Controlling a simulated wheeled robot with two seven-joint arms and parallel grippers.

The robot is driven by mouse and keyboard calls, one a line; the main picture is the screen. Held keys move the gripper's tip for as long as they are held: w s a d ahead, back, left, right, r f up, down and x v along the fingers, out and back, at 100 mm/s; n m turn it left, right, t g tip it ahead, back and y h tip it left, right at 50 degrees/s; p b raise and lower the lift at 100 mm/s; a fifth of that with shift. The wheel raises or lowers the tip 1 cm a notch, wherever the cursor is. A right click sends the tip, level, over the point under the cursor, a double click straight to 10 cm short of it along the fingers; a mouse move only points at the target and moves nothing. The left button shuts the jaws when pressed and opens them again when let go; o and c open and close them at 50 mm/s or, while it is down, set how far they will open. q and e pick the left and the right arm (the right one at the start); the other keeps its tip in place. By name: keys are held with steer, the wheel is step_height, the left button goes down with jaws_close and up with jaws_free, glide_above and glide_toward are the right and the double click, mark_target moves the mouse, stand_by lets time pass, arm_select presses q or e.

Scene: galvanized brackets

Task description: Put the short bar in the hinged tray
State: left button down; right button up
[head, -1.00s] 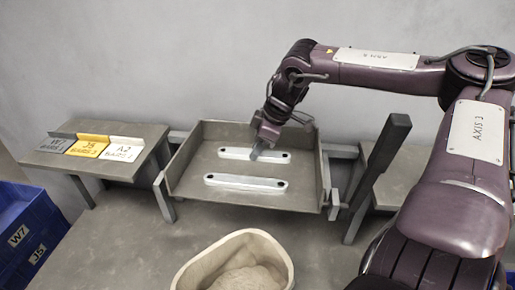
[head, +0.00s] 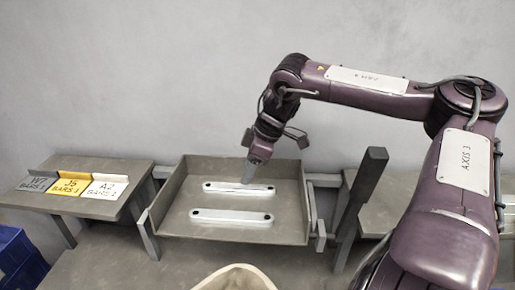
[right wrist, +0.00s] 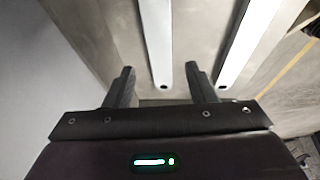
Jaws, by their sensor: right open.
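The hinged tray (head: 292,229) is a shallow grey tray in the middle of the head view. Two pale metal bars with dark end holes lie flat in it, roughly parallel. The far bar (head: 222,187) looks slightly shorter than the near bar (head: 230,216), though distance may account for that. My right gripper (head: 247,179) is over the far bar, its tips close to it. In the right wrist view the gripper (right wrist: 163,85) is open, with one bar (right wrist: 156,40) lined up between its fingers and the other bar (right wrist: 242,45) off to the right. Contact cannot be told. My left gripper is out of view.
A side shelf (head: 110,208) on the left carries grey, yellow and white labelled bar markers (head: 70,186). A dark upright post (head: 362,190) stands right of the tray. A pale tub (head: 237,280) is at the front, and a blue bin (head: 20,260) at lower left.

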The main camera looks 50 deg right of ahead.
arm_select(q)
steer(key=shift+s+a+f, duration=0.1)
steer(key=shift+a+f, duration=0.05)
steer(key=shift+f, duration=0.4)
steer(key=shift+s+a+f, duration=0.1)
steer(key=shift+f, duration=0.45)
arm_select(e)
steer(key=v, duration=0.7)
arm_select(q)
steer(key=shift+p, duration=0.3)
